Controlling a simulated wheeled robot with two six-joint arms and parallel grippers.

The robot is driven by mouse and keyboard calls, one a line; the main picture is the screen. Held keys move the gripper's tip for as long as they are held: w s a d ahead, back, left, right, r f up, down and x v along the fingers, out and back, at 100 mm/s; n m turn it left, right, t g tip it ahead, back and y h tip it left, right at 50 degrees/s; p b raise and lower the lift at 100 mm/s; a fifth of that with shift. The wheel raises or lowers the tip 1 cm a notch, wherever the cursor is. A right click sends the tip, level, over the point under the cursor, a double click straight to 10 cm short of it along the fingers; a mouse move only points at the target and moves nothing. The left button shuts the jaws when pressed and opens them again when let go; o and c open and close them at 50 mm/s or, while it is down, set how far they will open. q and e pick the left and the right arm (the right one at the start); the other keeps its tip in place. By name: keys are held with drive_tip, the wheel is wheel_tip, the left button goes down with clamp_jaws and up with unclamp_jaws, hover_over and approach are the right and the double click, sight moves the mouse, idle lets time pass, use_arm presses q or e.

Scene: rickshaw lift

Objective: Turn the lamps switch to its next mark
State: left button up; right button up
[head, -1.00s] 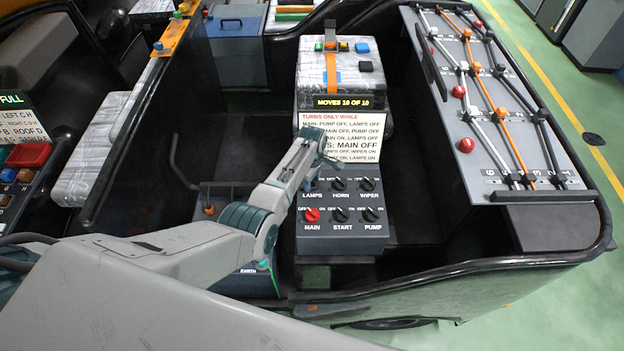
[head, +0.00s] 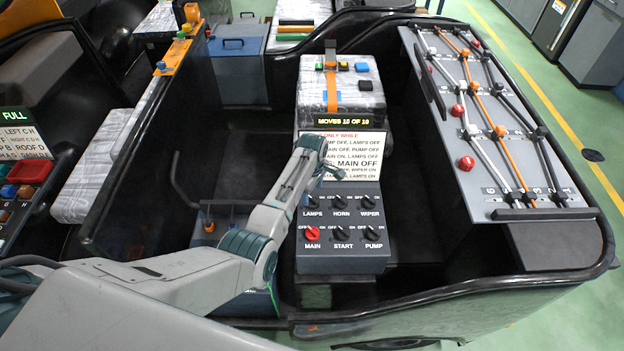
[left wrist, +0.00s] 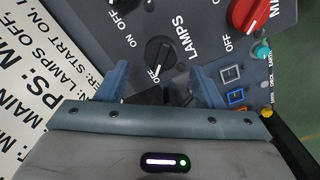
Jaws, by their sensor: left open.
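The lamps switch (head: 312,202) is a black knob at the upper left of the grey switch panel (head: 342,265). In the left wrist view the lamps switch (left wrist: 158,54) lies just beyond the fingertips, roughly between them, with OFF printed beside it. My left gripper (head: 336,172) is above the top edge of the panel in the head view. In the left wrist view my left gripper (left wrist: 164,76) has its blue fingers apart, with nothing held. My right gripper is out of view.
The red main knob (head: 312,233) sits below lamps; horn (head: 340,202) is to its right. A white rules sign (head: 365,165), partly hidden by my arm, stands behind the panel. A display (head: 343,121) counts moves. The dark cart rim (head: 450,285) runs along the front.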

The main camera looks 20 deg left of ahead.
sight(312, 198)
use_arm(q)
wheel_tip(312, 198, up, 7)
drive_tip(key=b, duration=0.1)
drive_tip(key=shift+f, duration=0.1)
idle(0.5)
